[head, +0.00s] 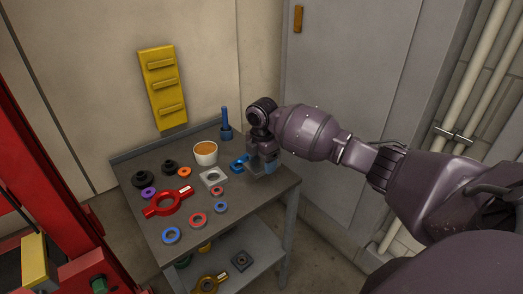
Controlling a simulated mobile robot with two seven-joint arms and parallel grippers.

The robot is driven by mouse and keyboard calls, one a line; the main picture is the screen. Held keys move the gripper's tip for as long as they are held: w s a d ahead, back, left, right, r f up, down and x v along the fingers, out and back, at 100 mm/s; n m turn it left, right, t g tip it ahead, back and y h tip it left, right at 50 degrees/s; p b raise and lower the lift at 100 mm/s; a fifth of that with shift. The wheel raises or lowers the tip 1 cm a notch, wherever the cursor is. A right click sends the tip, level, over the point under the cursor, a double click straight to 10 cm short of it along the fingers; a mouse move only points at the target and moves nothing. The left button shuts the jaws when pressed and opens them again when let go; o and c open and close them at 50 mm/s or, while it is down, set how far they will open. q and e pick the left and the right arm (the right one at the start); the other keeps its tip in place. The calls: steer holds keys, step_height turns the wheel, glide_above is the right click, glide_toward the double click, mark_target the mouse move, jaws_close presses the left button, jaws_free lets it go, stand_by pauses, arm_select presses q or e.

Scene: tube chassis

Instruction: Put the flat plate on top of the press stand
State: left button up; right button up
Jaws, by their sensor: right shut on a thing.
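My right gripper (262,166) points down at the right back of the grey table. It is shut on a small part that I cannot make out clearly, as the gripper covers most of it. A blue part (239,163) shows just left of the fingers. A light grey square plate with a round hole (205,184) lies flat on the table, left of the gripper. A red frame (62,172), which may be the press stand, rises at the left edge, with a yellow block (35,262) low on it. My left gripper is not in view.
On the table (250,196) are a white cup with orange contents (205,149), an upright blue rod (225,122), a red two-handled ring (155,211) and several small rings. A lower shelf (262,246) holds more parts. A grey cabinet (335,60) stands behind.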

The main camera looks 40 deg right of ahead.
mark_target(262, 183)
steer(key=shift+f+b, duration=0.45)
steer(key=shift+f, duration=2.65)
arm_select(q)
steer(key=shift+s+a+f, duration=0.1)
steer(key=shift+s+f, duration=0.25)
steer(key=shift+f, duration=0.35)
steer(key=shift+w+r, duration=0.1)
arm_select(e)
steer(key=shift+f, duration=0.15)
steer(key=o, duration=1.4)
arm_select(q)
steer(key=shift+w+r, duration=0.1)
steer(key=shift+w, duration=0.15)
arm_select(e)
steer(key=shift+o, duration=1)
step_height(262, 183, up, 11)
steer(key=shift+f+p, duration=0.1)
steer(key=shift+p, duration=0.65)
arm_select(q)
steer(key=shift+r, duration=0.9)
arm_select(e)
steer(key=shift+r, duration=0.7)
